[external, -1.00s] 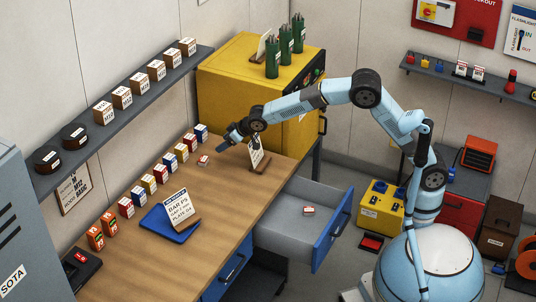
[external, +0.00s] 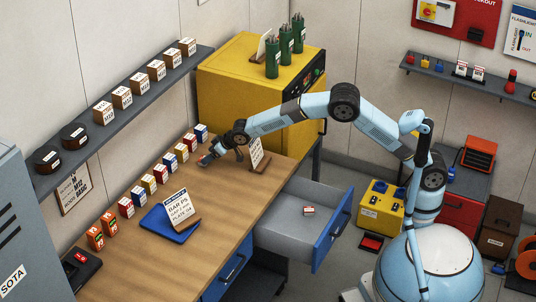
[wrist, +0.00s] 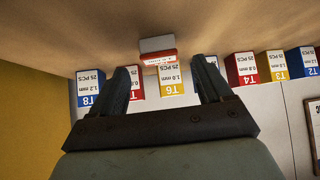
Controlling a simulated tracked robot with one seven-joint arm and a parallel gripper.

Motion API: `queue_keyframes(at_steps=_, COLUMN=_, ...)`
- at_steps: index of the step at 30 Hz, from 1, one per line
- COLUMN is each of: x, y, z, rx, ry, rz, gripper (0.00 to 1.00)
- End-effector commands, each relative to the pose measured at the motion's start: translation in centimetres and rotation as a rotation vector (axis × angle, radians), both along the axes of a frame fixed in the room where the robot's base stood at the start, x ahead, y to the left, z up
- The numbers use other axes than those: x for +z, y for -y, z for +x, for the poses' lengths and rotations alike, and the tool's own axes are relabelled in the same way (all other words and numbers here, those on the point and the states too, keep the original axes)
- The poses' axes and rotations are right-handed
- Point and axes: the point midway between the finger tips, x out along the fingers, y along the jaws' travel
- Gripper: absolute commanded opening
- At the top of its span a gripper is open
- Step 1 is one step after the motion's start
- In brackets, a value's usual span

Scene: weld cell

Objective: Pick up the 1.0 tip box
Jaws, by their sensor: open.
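A row of small tip boxes stands along the back of the desk. The white and yellow box marked T6 and 1.0 mm (wrist: 170,84) shows between the fingers in the wrist view; it is also in the external view (external: 182,152). A smaller loose red-and-white box (wrist: 160,57) lies on the desk in front of the row; its small print is unreadable. My gripper (external: 208,160) is open and empty, low over the desk at the loose box, which the fingers partly cover in the external view. In the wrist view, the loose box appears between and beyond the fingertips.
Other tip boxes, T8 (wrist: 88,88) and T4 (wrist: 242,69), flank T6. A sign on a wooden stand (external: 258,154) is close beside my gripper. A blue tray (external: 158,229) and open drawer (external: 275,226) are nearer.

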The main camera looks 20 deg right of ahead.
Motion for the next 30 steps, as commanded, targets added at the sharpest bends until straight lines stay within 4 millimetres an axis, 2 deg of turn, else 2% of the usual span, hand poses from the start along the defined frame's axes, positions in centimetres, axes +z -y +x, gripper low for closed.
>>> queue_keyframes(at_steps=3, x=-1.5, y=-0.9, z=0.7, rx=-0.001, ry=-0.001, rz=-0.002, gripper=0.79)
queue_keyframes(at_steps=8, x=-2.5, y=-1.7, z=1.3, rx=-0.001, ry=-0.001, rz=-0.002, gripper=0.79)
queue_keyframes(at_steps=18, x=-2.7, y=-2.0, z=1.5, rx=-0.001, ry=0.0, rz=-0.001, gripper=0.78)
queue_keyframes(at_steps=30, x=-2.7, y=-2.0, z=1.5, rx=-0.001, ry=0.0, rz=-0.001, gripper=0.39)
